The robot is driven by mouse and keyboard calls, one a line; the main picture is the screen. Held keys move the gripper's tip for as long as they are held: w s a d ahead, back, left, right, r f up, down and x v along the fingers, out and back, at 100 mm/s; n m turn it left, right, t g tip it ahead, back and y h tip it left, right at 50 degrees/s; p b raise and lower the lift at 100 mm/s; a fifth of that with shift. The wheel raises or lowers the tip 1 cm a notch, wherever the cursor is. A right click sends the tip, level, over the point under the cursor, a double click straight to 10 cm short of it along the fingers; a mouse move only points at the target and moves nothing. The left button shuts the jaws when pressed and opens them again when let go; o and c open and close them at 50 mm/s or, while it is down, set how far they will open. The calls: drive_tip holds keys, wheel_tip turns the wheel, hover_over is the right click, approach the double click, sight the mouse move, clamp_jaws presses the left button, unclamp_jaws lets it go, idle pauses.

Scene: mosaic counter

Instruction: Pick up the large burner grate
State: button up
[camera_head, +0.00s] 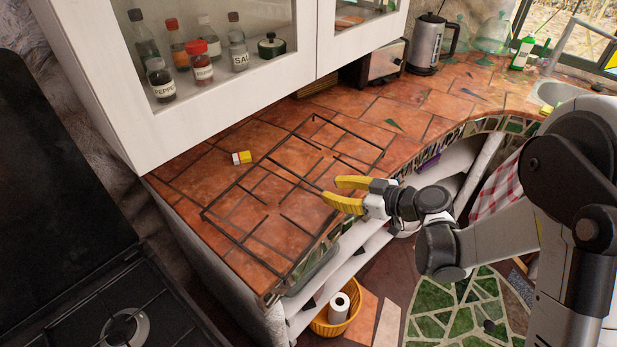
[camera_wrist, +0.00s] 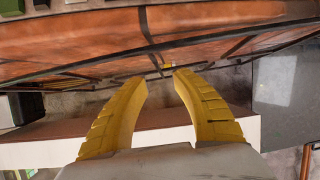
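The large burner grate (camera_head: 302,181), a flat frame of thin dark bars, lies on the terracotta-tiled counter in the head view. My gripper (camera_head: 333,191), with yellow fingers, is at the grate's right side, near the counter's front edge. The fingers are apart, and nothing is visibly clasped. In the wrist view the open gripper (camera_wrist: 160,75) points toward the counter, with dark grate bars (camera_wrist: 150,50) crossing beyond the fingertips. I cannot tell whether the fingertips touch a bar or straddle one.
A small yellow-and-white box (camera_head: 242,157) lies beside the grate. A white wall cabinet (camera_head: 240,105) overhangs the counter's back. A toaster (camera_head: 377,63) and kettle (camera_head: 430,45) stand further right. A black stove (camera_head: 125,315) is lower left. Open shelves (camera_head: 345,270) lie below the counter edge.

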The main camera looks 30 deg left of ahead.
sight(310, 183)
drive_tip(key=x, duration=0.2)
drive_tip(key=b+x, duration=0.1)
drive_tip(key=x, duration=0.2)
drive_tip(key=b+x, duration=0.1)
drive_tip(key=x, duration=0.1)
drive_tip(key=shift+w+a+r, duration=0.2)
drive_tip(key=shift+w+a, duration=0.05)
drive_tip(key=shift+a, duration=0.2)
drive_tip(key=shift+d+r, duration=0.1)
clamp_jaws()
